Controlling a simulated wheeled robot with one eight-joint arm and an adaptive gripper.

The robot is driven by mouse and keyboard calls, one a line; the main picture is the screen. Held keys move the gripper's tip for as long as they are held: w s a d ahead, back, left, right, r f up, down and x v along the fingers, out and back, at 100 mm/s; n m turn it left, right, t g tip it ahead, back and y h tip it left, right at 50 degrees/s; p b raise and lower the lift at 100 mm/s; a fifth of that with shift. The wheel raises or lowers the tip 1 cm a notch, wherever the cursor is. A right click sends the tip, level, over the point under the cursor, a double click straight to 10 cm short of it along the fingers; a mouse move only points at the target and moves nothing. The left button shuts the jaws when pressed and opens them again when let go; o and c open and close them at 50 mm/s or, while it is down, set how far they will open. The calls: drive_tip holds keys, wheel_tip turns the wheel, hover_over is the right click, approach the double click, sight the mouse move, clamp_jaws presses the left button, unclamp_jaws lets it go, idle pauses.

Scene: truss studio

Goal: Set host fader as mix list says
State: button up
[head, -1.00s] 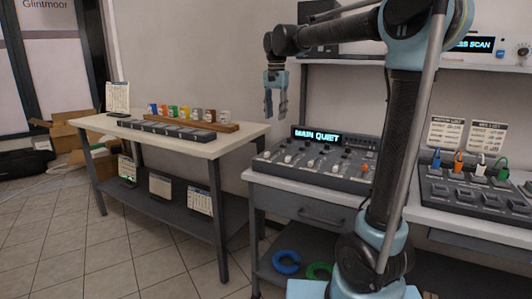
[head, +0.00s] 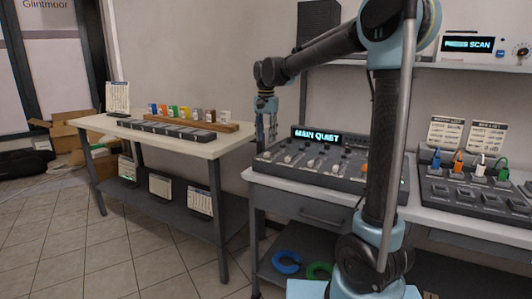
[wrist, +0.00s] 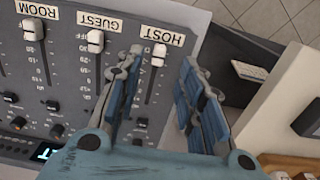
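The mixer (head: 335,172) stands on the left end of the white bench, its screen (head: 315,136) reading "MAIN QUIET". In the wrist view, the panel is upside down. The white host fader cap (wrist: 158,54) sits near the HOST label (wrist: 163,36), at the label end of its slot. My gripper (wrist: 158,68) is open, its fingers on either side of the host fader's line in the picture; contact cannot be told. In the head view, my gripper (head: 266,138) is low at the mixer's left end. Two printed lists (head: 466,135) stand at the right, too small to read.
The guest fader cap (wrist: 96,40) and room fader cap (wrist: 33,25) are beside the host fader. A second console (head: 475,190) with coloured plugs is at the right.

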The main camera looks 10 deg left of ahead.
sight(266, 153)
wheel_tip(266, 153, down, 7)
drive_tip(key=shift+r, duration=0.1)
idle(0.4)
clamp_jaws()
